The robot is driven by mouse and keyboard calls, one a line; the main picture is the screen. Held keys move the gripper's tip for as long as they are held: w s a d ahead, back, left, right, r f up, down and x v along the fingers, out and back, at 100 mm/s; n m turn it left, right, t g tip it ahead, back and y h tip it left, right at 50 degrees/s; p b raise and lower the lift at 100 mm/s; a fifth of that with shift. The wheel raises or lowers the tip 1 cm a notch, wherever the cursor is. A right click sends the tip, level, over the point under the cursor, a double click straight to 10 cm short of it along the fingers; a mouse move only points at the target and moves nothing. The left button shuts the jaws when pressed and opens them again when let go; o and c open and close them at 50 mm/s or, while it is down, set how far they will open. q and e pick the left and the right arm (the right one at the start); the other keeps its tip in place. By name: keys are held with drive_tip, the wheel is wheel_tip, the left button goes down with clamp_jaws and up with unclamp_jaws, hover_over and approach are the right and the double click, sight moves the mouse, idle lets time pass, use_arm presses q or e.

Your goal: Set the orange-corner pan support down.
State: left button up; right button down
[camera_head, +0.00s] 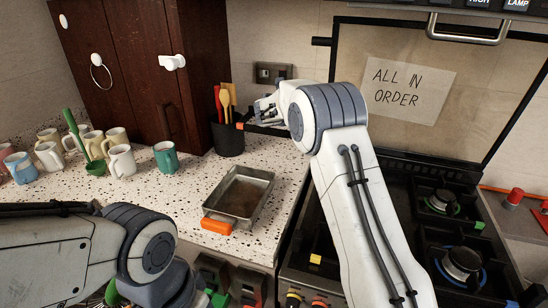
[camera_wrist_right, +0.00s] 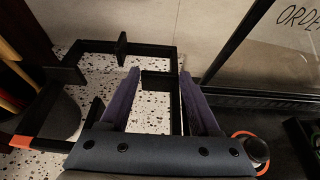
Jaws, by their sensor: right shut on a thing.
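The black pan support (camera_wrist_right: 150,49) is an open frame of bars with an orange corner (camera_wrist_right: 20,141) at the lower left of the right wrist view. My right gripper (camera_wrist_right: 159,74) is shut on one of its bars. In the head view my right gripper (camera_head: 266,108) is partly hidden by its own arm, by the back wall. A piece of the support's orange corner (camera_head: 240,125) shows there beside the utensil holder. The support appears raised over the speckled counter; its exact height is unclear. My left arm enters at lower left, with its gripper out of view.
The stove (camera_head: 400,170) has burners marked green (camera_head: 443,203) and blue (camera_head: 461,261); the right wrist view shows one ringed orange (camera_wrist_right: 248,150). A metal tray with an orange handle (camera_head: 217,226), a utensil holder (camera_head: 228,140) and several mugs (camera_head: 122,160) stand on the counter.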

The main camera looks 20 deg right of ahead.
drive_tip(key=f, duration=1.4)
drive_tip(key=shift+w+a+f+b, duration=0.1)
drive_tip(key=shift+a+f+b, duration=0.2)
drive_tip(key=shift+b, duration=0.1)
drive_tip(key=shift+c, duration=0.6)
unclamp_jaws()
drive_tip(key=shift+a, duration=0.1)
drive_tip(key=s+a+r+m+g+b, duration=0.1)
drive_tip(key=s+a+r+m, duration=0.15)
drive_tip(key=s, duration=0.45)
drive_tip(key=s+a+r+m+g+b, duration=0.1)
drive_tip(key=s+a+m, duration=0.1)
drive_tip(key=s+a, duration=0.3)
drive_tip(key=s+a+r+m+g+b, duration=0.1)
drive_tip(key=s+a+r+m, duration=0.1)
drive_tip(key=s, duration=0.6)
drive_tip(key=s+a+f+m+g+y, duration=0.1)
drive_tip(key=s+a+m+g+y, duration=0.1)
drive_tip(key=s, duration=1)
drive_tip(key=s+a+f+m+g+y, duration=0.1)
drive_tip(key=s+a+m+g+y, duration=0.2)
drive_tip(key=s, duration=0.9)
drive_tip(key=s+a+f+m+g+y, duration=0.1)
drive_tip(key=s+a+m+g+y, duration=0.2)
drive_tip(key=s+a+m, duration=0.4)
drive_tip(key=s+m, duration=0.3)
drive_tip(key=s, duration=0.2)
drive_tip(key=shift+a+f+y, duration=0.15)
drive_tip(key=shift+a+y, duration=0.15)
drive_tip(key=shift+a, duration=0.05)
